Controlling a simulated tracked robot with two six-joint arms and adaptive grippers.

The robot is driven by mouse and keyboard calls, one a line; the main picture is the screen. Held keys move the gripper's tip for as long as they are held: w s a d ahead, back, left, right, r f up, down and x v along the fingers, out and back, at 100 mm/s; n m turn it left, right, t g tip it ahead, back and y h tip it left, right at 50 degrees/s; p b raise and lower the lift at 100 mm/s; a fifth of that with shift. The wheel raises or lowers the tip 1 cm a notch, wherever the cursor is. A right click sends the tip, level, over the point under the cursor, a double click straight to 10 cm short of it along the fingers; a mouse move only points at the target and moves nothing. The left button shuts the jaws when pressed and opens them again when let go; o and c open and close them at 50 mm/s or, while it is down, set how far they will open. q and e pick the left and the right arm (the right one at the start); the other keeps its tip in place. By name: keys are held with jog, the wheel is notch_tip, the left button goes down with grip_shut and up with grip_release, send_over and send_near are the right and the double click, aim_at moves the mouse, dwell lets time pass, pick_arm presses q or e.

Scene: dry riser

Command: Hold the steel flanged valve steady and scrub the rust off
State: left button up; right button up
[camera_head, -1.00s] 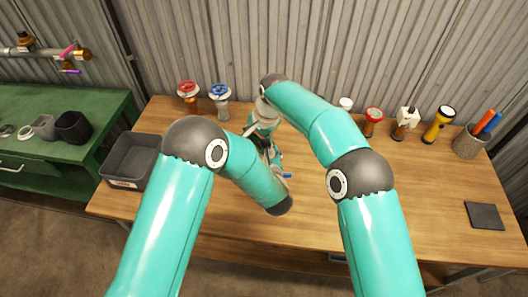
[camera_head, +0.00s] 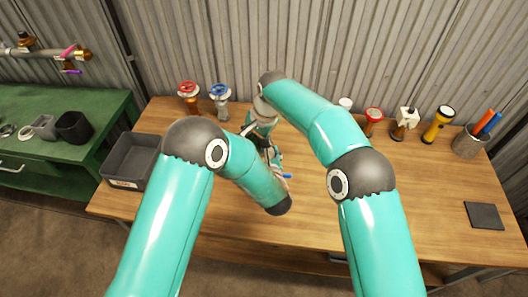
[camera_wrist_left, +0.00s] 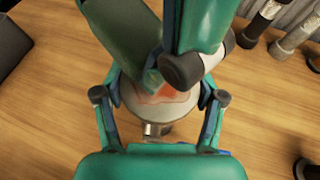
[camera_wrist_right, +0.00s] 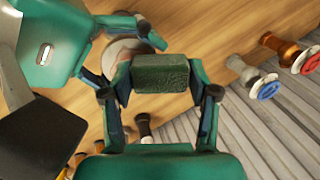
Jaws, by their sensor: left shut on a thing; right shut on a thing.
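The steel flanged valve (camera_wrist_left: 152,118) is in the left wrist view, with an orange-brown rust patch (camera_wrist_left: 168,98) on its round face. My left gripper (camera_wrist_left: 160,103) is shut around the valve's sides. In the right wrist view my right gripper (camera_wrist_right: 160,88) is shut on a dark green scrub pad (camera_wrist_right: 162,72). The valve's pale flange (camera_wrist_right: 122,52) shows beside the pad there; I cannot tell whether they touch. The right gripper partly covers the rust in the left wrist view. In the head view my arms mostly hide the valve and both grippers.
A red-wheel valve (camera_head: 188,92) and a blue-wheel valve (camera_head: 221,98) stand along the back. A grey bin (camera_head: 128,163) is on the left.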

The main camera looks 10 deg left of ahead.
jog(key=shift+s+d+f, duration=0.2)
jog(key=shift+d, duration=0.25)
jog(key=shift+s+d+f, duration=0.15)
jog(key=shift+d, duration=0.3)
jog(key=shift+w+a+f, duration=0.3)
jog(key=shift+w+a, duration=0.2)
jog(key=shift+s+r, duration=0.1)
